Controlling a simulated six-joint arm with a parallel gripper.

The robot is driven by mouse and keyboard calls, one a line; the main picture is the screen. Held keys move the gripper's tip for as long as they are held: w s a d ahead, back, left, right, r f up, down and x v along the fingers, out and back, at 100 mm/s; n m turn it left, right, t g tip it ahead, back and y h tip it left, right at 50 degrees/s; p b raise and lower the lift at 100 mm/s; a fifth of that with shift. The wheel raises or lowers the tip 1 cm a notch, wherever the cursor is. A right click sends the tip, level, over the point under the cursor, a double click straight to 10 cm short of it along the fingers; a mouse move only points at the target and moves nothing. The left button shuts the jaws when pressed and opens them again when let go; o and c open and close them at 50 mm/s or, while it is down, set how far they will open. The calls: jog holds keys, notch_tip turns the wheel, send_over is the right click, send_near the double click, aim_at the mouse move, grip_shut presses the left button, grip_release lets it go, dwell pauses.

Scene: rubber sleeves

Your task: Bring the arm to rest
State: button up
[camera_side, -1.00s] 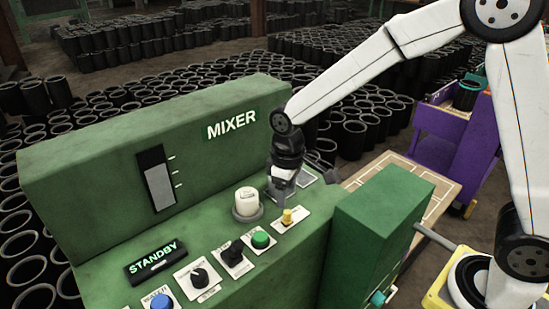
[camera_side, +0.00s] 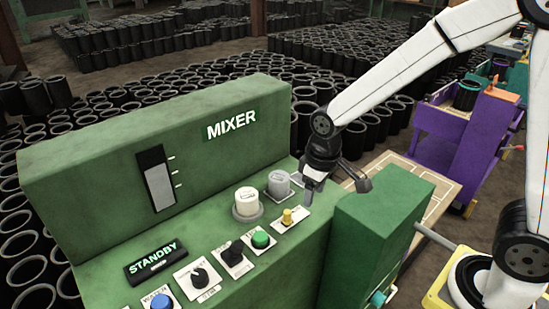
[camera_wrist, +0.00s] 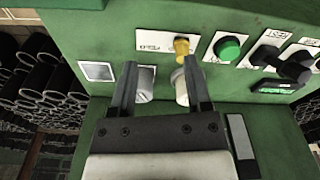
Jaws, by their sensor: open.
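My gripper (camera_side: 338,185) is open and empty above the right part of the green mixer panel (camera_side: 110,245). Its fingers are apart, near the yellow knob and the grey knob (camera_side: 279,184). In the wrist view my gripper (camera_wrist: 160,85) shows two spread fingers, with the grey knob (camera_wrist: 145,82) and the white knob (camera_wrist: 181,88) visible between them. The white knob also stands on the panel in the side view (camera_side: 247,202). The yellow knob (camera_side: 288,216) is in front of my gripper; the wrist view shows it too (camera_wrist: 182,47). Contact with the panel cannot be told.
A green button (camera_side: 261,240), black knobs (camera_side: 199,277) and a blue button (camera_side: 160,301) line the panel. A green box (camera_side: 385,225) rises at its right. A purple cart (camera_side: 455,140) stands beyond, and several black sleeves (camera_side: 190,100) fill the floor behind.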

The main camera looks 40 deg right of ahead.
jog(key=s+d+m, duration=0.1)
jog(key=s, duration=0.1)
jog(key=s+d+f+t, duration=0.1)
jog(key=s+d, duration=0.1)
jog(key=s, duration=0.1)
jog(key=s+d+m, duration=0.1)
jog(key=s, duration=0.1)
jog(key=shift+s+d+f+m+t, duration=0.25)
jog(key=shift+s+d+m+t, duration=0.05)
jog(key=shift+s+d, duration=0.05)
dwell(1.7)
